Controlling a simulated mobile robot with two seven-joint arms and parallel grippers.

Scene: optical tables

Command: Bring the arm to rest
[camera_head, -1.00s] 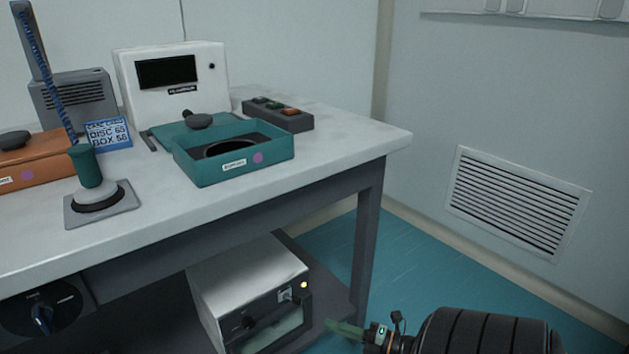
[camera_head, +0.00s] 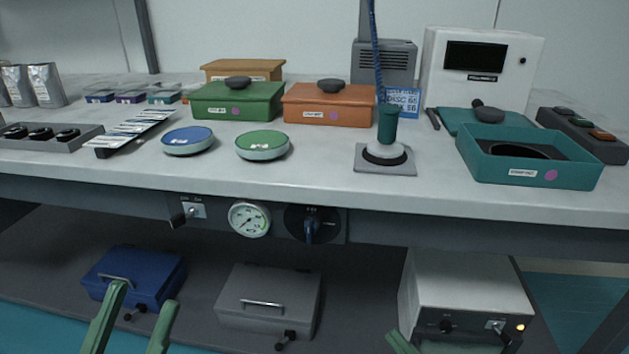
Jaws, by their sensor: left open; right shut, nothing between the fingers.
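My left gripper (camera_head: 144,295) shows at the bottom left as two green fingers spread apart. It is open and empty, in front of the lower shelf. My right gripper (camera_head: 400,343) shows only as green fingertips at the bottom edge, in front of the white unit on the shelf. It is shut with nothing in it. The rest of both arms is out of the picture.
The worktop (camera_head: 320,180) holds an open teal box (camera_head: 525,172), an orange box (camera_head: 330,105), a green box (camera_head: 238,100), round dishes and a green-handled tool (camera_head: 388,125). Below are a blue case (camera_head: 135,275), a grey case (camera_head: 268,300) and a white unit (camera_head: 465,285).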

